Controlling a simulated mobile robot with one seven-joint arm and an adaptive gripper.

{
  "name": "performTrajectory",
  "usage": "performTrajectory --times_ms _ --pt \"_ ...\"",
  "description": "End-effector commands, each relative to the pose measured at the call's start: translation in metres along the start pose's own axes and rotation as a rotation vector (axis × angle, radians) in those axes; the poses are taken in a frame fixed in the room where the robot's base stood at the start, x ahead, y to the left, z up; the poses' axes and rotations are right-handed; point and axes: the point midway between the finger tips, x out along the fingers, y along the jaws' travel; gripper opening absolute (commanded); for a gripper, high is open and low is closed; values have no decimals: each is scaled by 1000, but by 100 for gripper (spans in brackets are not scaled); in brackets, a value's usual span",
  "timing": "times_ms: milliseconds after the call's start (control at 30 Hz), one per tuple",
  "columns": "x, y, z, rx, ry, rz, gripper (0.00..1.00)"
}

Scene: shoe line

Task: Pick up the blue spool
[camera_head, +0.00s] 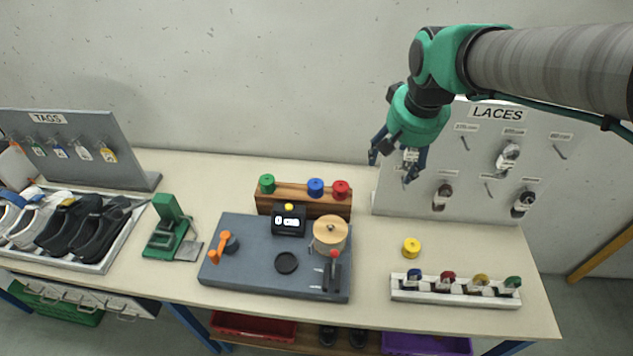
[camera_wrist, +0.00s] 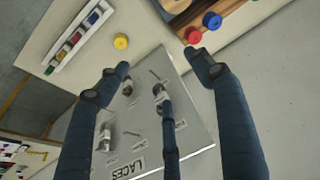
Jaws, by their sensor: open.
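The blue spool (camera_head: 315,187) stands on a wooden rack (camera_head: 301,203) at the back of the table, between a green spool (camera_head: 267,184) on its left and a red spool (camera_head: 340,190) close on its right. In the wrist view the blue spool (camera_wrist: 211,21) shows near the top, beside the red spool (camera_wrist: 193,36). My gripper (camera_head: 396,167) is open and empty, in the air to the right of the rack, in front of the laces board. Its spread fingers (camera_wrist: 160,70) show in the wrist view, with the spools beyond them.
The laces board (camera_head: 450,165) stands upright at the back right, with hanging laces. A yellow spool (camera_head: 411,247) stands alone on the table. A grey work mat (camera_head: 240,270) with a counter and a wooden reel lies before the rack.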

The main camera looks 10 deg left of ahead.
Motion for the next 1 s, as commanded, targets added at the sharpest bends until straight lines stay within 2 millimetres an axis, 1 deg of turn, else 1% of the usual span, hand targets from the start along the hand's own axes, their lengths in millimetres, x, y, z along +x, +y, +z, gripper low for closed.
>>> performTrajectory --times_ms 33,200,367,500,567,800,900,1000 --pt "8 -8 -11 -6 -14 -1 66" --pt "37 -32 -44 -22 -44 -5 66" --pt "69 -58 -70 -37 -74 -7 66" --pt "100 -82 -90 -52 -101 -8 66" --pt "113 -93 -97 -58 -111 -8 66" --pt "173 -137 -119 -82 -155 -6 66" --pt "195 -154 -124 -90 -170 -5 66" --pt "213 -166 -128 -96 -179 -3 66"
